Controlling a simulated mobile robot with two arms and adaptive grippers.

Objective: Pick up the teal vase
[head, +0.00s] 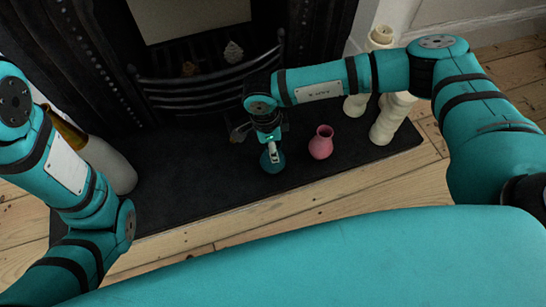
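The teal vase (272,164) stands on the black hearth slab (200,190), near the middle of the head view. My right gripper (272,150) reaches down from above to the top of the vase. The gripper hides the vase's neck and rim, and only the rounded lower body shows. Whether the fingers are closed on it is too small to tell. My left arm comes in at the left edge, and its gripper is out of view.
A pink vase (321,143) stands close to the right of the teal one. Cream pillar-like objects (392,118) stand at the slab's right end. A white vessel (110,165) and a golden bottle-like object (66,131) are at left. A black fire grate (200,92) is behind.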

